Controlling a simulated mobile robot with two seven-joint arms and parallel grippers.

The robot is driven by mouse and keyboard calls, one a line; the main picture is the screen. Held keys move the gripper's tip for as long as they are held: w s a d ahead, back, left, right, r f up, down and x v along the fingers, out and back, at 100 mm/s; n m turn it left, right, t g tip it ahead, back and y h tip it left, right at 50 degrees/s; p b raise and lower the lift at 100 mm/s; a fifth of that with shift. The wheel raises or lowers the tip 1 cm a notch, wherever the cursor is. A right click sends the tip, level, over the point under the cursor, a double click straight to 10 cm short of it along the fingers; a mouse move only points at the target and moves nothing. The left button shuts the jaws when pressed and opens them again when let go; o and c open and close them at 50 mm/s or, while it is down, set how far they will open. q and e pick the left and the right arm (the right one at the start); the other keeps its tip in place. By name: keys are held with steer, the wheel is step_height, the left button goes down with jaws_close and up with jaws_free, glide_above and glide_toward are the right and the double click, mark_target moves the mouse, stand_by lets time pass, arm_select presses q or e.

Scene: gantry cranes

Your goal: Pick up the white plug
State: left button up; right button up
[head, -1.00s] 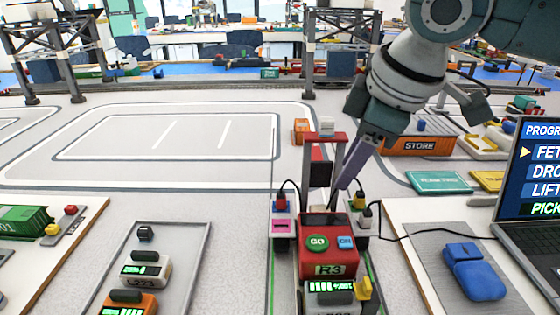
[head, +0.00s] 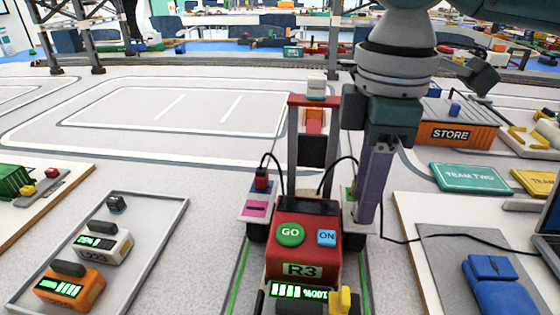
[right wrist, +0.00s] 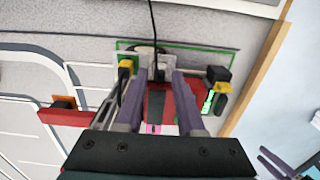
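The white plug (right wrist: 161,67), small and pale with a black cable, shows in the right wrist view between my right fingertips. I cannot tell whether the fingers touch it. My right gripper (right wrist: 158,80) is open, with a gap between its purple fingers. In the head view the right gripper (head: 372,215) points down at the right side of the red R3 cart (head: 305,262) and hides the white plug. A yellow plug (right wrist: 127,66) is just left of the fingers in the wrist view. Purple finger-like parts (right wrist: 276,165) at that view's lower right look like my left gripper.
A black cable runs right from the cart toward the laptop (head: 549,225). A grey tray (head: 158,232) with two display blocks stands left. A blue mouse-like object (head: 497,285) lies on the right board. The STORE container (head: 458,134) stands behind it.

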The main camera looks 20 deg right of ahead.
steer(key=shift+f, duration=0.45)
steer(key=shift+c, duration=0.2)
jaws_close()
